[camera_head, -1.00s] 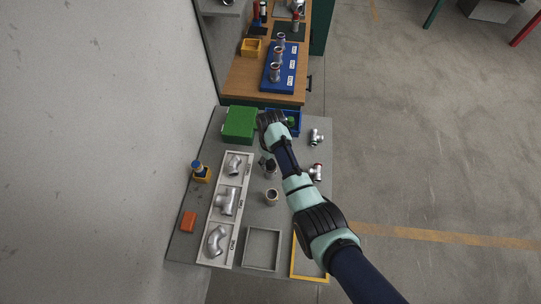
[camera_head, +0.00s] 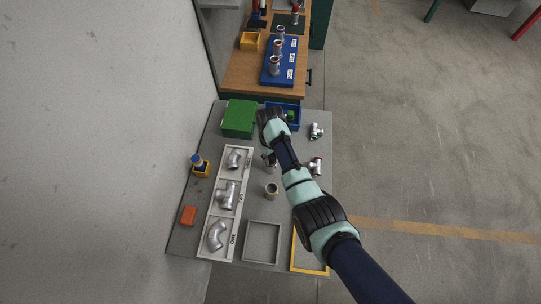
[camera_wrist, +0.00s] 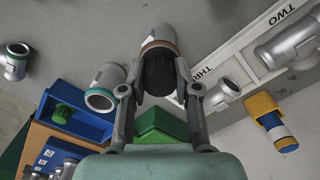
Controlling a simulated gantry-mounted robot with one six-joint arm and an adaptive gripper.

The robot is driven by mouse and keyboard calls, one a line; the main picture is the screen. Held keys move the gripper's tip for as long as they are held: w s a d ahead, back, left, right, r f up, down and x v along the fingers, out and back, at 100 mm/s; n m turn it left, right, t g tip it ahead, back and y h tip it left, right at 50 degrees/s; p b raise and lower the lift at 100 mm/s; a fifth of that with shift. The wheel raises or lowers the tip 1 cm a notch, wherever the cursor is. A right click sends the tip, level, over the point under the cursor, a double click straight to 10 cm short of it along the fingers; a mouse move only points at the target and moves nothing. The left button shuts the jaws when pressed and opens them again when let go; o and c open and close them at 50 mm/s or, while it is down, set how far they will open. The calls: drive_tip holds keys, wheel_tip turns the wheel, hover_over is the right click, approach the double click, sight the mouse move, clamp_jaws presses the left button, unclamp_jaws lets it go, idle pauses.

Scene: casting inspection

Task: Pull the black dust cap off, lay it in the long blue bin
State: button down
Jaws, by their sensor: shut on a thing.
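My gripper (camera_wrist: 157,92) is shut on the black dust cap (camera_wrist: 160,74), which sits between its two fingers in the wrist view. In that view the cap overlaps a grey fitting with a brown ring (camera_wrist: 158,40). A grey fitting with a green ring and an open mouth (camera_wrist: 103,92) lies just left of the fingers. The long blue bin (camera_wrist: 92,126) is at lower left and holds a green cap (camera_wrist: 62,113). In the head view the bin (camera_head: 298,117) is at the back of the grey table, partly hidden by my gripper, and the held cap is hidden.
A green box (camera_head: 239,118) stands left of the bin. A white tray of fittings (camera_head: 207,238) lies left of my arm. A brown-ringed fitting (camera_head: 271,190) stands nearer the front. Two more fittings (camera_head: 316,131) (camera_head: 316,166) are on the right.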

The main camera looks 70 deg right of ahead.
drive_tip(key=shift+r+p, duration=1.9)
drive_tip(key=shift+p, duration=0.1)
wheel_tip(320, 180, up, 4)
drive_tip(key=p, duration=0.4)
drive_tip(key=shift+r, duration=0.1)
